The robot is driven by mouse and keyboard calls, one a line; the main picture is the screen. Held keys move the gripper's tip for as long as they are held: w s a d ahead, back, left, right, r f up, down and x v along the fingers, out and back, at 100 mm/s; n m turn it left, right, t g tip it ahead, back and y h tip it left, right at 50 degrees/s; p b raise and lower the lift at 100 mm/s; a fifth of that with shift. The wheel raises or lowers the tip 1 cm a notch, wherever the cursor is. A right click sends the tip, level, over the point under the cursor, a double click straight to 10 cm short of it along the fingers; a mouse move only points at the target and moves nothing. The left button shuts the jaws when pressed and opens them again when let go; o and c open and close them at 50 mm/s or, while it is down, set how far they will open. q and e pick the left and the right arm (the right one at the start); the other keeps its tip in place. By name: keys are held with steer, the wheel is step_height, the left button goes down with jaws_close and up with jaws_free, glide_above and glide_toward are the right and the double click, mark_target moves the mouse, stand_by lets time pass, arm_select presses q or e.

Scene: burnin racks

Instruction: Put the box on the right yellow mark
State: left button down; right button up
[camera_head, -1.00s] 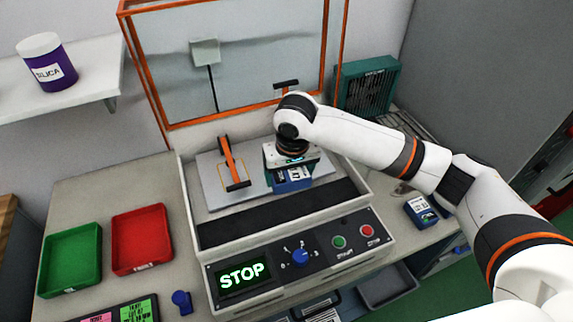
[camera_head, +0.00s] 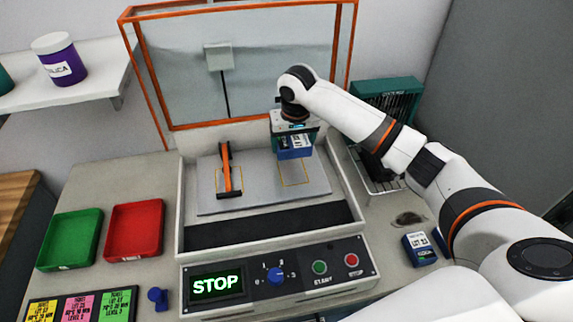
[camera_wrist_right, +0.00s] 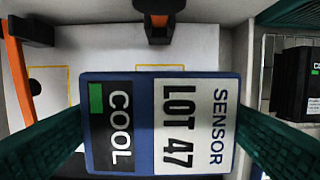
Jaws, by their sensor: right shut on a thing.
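The blue box (camera_head: 295,150) is held by my right gripper (camera_head: 294,141) above the metal plate (camera_head: 320,183). Its label reads SENSOR, LOT 47 and COOL in the right wrist view (camera_wrist_right: 162,122), where the green finger pads stand on both sides of it. The right yellow mark (camera_head: 293,184) shows on the plate just below the box; the box hides part of it. In the wrist view only the mark's far edge (camera_wrist_right: 165,68) shows. The left yellow mark (camera_head: 216,181) lies partly under an orange-handled clamp (camera_head: 229,170). My left gripper is not in view.
The plate sits in a walled tray (camera_head: 362,222) with an open orange-framed lid (camera_head: 245,121) behind. Another clamp (camera_wrist_right: 160,15) stands beyond the box. A second blue box (camera_head: 420,248), a teal rack (camera_head: 388,92), a red bin (camera_head: 133,230) and a green bin (camera_head: 69,240) stand around.

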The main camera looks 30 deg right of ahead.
mark_target(292, 170)
step_height(292, 170, down, 4)
steer(key=shift+a+r+p, duration=0.1)
steer(key=shift+p, duration=0.2)
step_height(292, 170, down, 3)
steer(key=shift+f+p, duration=0.15)
steer(key=shift+p, duration=0.2)
steer(key=shift+f, duration=0.3)
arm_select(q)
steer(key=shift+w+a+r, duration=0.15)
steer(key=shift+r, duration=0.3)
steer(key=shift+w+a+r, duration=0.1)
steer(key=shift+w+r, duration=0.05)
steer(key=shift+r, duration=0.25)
arm_select(e)
steer(key=shift+f, duration=0.1)
steer(key=o, duration=1)
steer(key=shift+f, duration=0.1)
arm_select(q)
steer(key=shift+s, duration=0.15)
